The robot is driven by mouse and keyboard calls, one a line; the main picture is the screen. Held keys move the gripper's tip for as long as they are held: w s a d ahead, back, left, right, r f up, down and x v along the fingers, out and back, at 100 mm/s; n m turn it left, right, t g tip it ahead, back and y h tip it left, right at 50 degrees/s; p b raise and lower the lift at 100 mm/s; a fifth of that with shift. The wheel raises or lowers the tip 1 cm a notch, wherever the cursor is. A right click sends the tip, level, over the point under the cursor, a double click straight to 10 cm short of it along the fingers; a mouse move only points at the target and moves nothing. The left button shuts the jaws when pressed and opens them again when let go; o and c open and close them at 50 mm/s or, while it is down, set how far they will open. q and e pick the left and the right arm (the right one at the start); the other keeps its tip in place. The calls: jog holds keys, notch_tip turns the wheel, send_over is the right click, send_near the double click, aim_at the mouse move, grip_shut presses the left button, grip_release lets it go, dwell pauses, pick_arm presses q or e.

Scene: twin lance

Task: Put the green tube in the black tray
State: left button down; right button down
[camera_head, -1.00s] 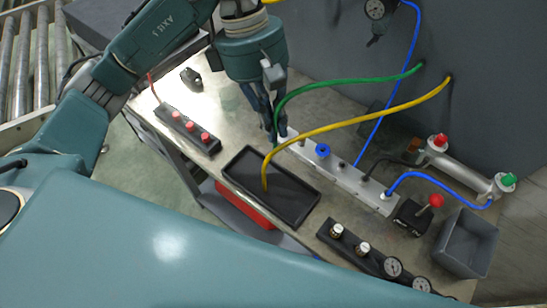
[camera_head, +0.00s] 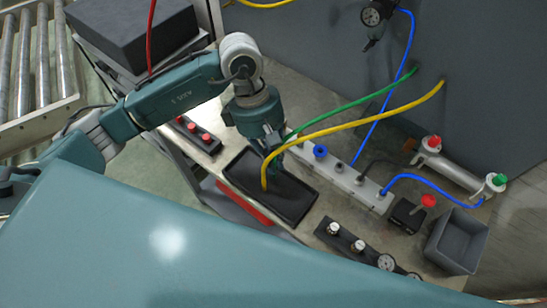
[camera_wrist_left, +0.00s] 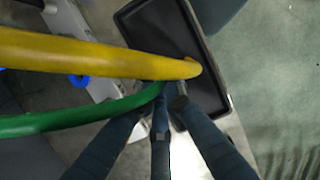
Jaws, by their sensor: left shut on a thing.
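The green tube (camera_head: 350,103) runs from the grey back wall down to my left gripper (camera_head: 273,163). My left gripper is shut on it near its free end, above the far edge of the black tray (camera_head: 292,204). In the left wrist view the green tube (camera_wrist_left: 75,121) reaches the fingertips (camera_wrist_left: 165,97), with the tray (camera_wrist_left: 152,28) just beyond. The tube's very tip is hidden by the fingers and the yellow tube. My right gripper is not in view.
A yellow tube (camera_head: 380,116) crosses in front of my left gripper and ends in the tray. A white manifold (camera_head: 345,178) lies to the right of the tray. A dark strip with knobs and gauges (camera_head: 350,245) is nearer. A grey bin (camera_head: 458,240) stands at the right.

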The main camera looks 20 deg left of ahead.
pick_arm(q)
jog(key=shift+f, duration=0.2)
jog(key=c, duration=1.9)
grip_release()
jog(key=shift+o, duration=0.2)
jog(key=shift+r, duration=0.1)
jog(key=shift+r, duration=0.15)
jog(key=shift+w+a+r, duration=0.1)
jog(key=shift+w+r, duration=0.05)
jog(key=shift+r, duration=0.05)
jog(key=b+v, duration=0.4)
jog(key=v, duration=0.7)
jog(key=shift+r, duration=0.3)
